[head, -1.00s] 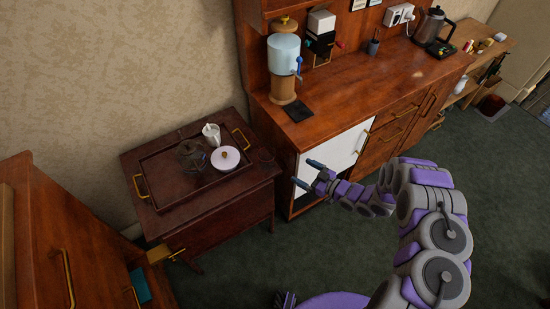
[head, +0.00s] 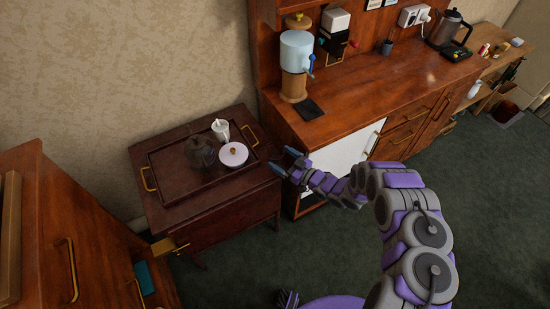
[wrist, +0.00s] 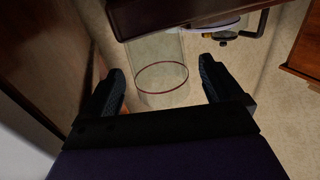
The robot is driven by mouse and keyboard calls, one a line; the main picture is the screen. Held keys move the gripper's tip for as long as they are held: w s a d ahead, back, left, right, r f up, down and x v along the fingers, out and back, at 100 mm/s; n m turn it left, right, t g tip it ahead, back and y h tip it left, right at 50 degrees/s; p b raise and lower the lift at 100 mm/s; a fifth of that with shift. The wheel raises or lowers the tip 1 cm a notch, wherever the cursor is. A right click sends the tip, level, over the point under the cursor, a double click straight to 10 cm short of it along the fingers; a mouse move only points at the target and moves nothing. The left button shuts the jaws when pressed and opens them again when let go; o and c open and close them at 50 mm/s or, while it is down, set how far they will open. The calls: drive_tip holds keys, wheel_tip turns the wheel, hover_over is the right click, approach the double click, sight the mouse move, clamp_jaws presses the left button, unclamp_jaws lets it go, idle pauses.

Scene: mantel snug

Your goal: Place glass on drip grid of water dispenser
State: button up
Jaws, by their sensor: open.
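The clear glass (wrist: 160,62) with a dark red ring shows in the wrist view between the two fingers of my gripper (wrist: 162,72). The fingers are open on either side of it, with gaps showing. In the head view my gripper (head: 284,160) is at the right edge of the small dark side table (head: 215,205), and the glass is hard to make out there. The water dispenser (head: 296,52), with a pale blue tank and wooden base, stands on the sideboard. Its drip grid (head: 309,108) is a bare dark square in front of the base.
A tray (head: 165,195) on the side table holds a dark glassy pot (head: 200,152), a white jug (head: 221,130) and a lidded pink-white dish (head: 233,154). The sideboard top (head: 375,90) has clear room right of the grid. A kettle (head: 448,30) stands farther right.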

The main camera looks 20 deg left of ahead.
sight(269, 150)
drive_tip(key=shift+b+x, duration=0.5)
drive_tip(key=shift+x, duration=2.3)
drive_tip(key=shift+w+f, duration=0.1)
drive_tip(key=shift+c, duration=0.4)
drive_tip(key=c, duration=1.2)
